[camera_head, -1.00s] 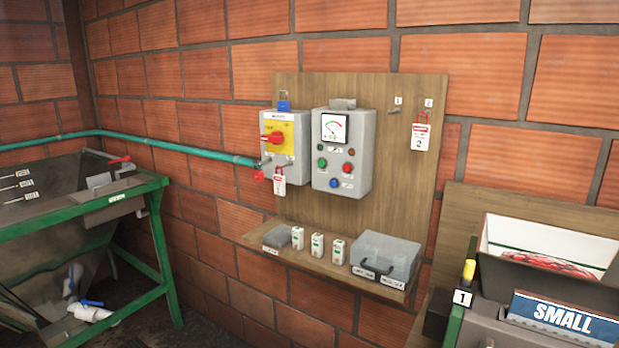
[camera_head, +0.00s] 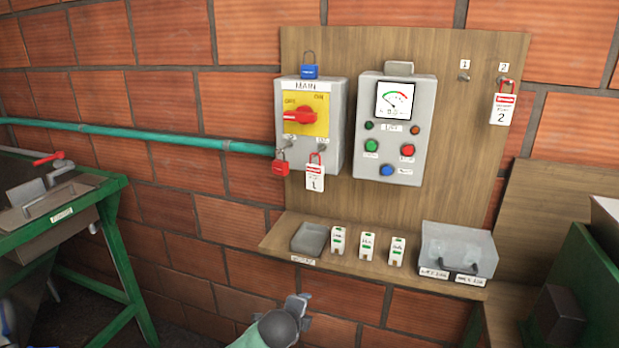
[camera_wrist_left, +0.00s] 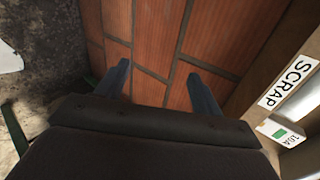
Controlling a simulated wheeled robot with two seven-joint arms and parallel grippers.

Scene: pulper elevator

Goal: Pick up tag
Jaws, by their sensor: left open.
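A white and red tag marked 1 (camera_head: 315,177) hangs beside a red padlock (camera_head: 281,166) under the grey MAIN switch box (camera_head: 334,125). A second white and red tag marked 2 (camera_head: 502,107) hangs from the hook labelled 2 at the board's upper right. My left gripper (camera_head: 301,309) is at the bottom centre, below the shelf and well below both tags. In the left wrist view its open fingers (camera_wrist_left: 160,88) point at bare brick, with nothing between them. My right gripper is not in view.
The wooden shelf (camera_head: 276,240) holds a small SCRAP tray (camera_head: 309,238), several white blocks (camera_head: 367,246) and a grey box (camera_head: 458,250). A control box with a gauge (camera_head: 393,130) is on the board. A green-framed machine (camera_head: 118,235) stands left. Hook 1 (camera_head: 463,78) is empty.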

